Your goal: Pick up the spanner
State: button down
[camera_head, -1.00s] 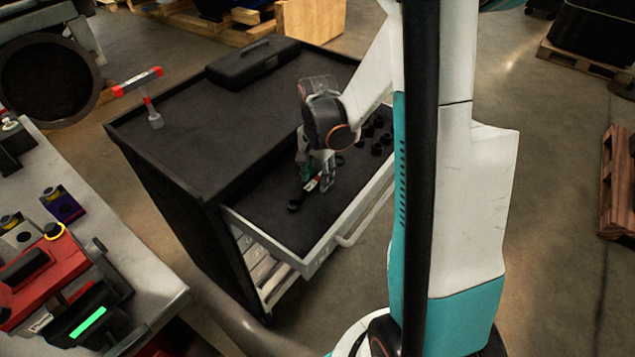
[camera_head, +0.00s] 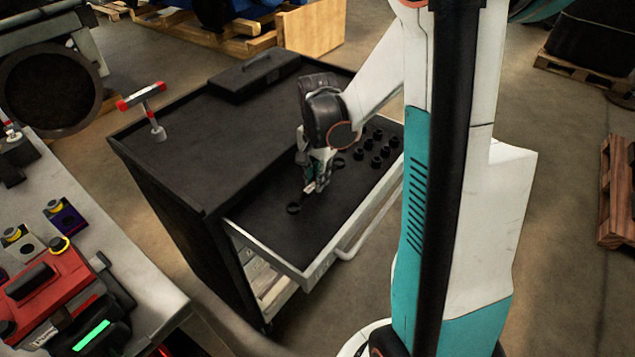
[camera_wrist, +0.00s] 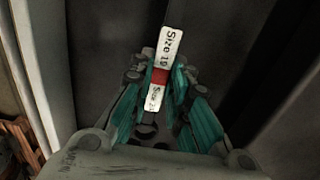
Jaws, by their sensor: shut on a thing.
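The spanner (camera_wrist: 162,62) shows in the wrist view as a bar with white size labels and a red band, lying between my gripper's teal-backed fingers. My gripper (camera_wrist: 158,78) is shut on it across the labelled handle. In the head view, my gripper (camera_head: 311,183) points down into the open drawer, and the dark ring end of the spanner (camera_head: 294,208) sticks out towards the lower left. I cannot tell whether the spanner touches the drawer floor. Its far end is hidden in the head view.
The open drawer (camera_head: 275,240) has raised pale walls around my gripper. Several black sockets (camera_head: 376,161) stand at its right. The black cabinet top (camera_head: 190,165) beside it carries a dark case (camera_head: 253,76) and a red-ended T-shaped tool (camera_head: 150,110). A bench (camera_head: 140,275) stands at left.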

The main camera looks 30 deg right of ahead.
notch_tip(320, 180, up, 16)
jog(key=p, duration=0.4)
jog(key=shift+p, duration=0.3)
